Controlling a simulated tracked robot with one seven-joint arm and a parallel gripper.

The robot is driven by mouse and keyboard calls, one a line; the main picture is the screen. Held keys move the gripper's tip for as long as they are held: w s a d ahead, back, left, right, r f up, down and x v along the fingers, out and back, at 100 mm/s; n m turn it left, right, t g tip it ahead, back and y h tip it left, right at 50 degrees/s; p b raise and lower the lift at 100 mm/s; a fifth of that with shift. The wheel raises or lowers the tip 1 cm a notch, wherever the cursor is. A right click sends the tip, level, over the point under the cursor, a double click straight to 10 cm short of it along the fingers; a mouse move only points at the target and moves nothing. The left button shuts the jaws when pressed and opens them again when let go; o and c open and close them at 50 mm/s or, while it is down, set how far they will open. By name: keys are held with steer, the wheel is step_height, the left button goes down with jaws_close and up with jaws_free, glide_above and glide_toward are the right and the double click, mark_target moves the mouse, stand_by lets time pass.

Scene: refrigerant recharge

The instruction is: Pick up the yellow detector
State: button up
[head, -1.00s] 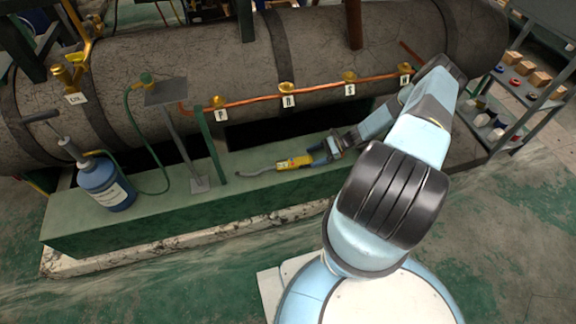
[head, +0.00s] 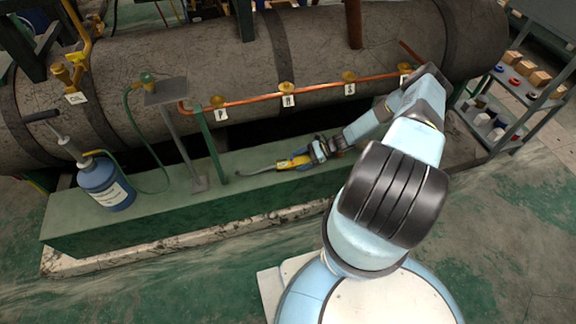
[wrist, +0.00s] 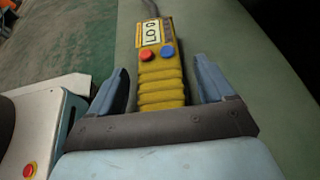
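The yellow detector (head: 291,163) lies on the green bench (head: 232,212), its thin grey probe pointing left. The wrist view shows the detector (wrist: 160,80) close up, with a ribbed yellow grip, a red button, a blue button and a small display. My gripper (head: 312,155) is at the right end of the detector in the head view. In the wrist view my gripper (wrist: 161,72) is open, one finger on each side of the ribbed grip, with gaps between fingers and grip. The back end of the detector is hidden by the gripper.
A blue canister with a pump handle (head: 106,184) stands on the bench's left end. A grey stand with a plate (head: 180,140) and a green post (head: 212,145) rise left of the detector. A large tank (head: 190,68) with a copper pipe (head: 315,91) runs behind. A shelf (head: 520,85) stands right.

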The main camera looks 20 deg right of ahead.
jaws_close()
stand_by(0.6)
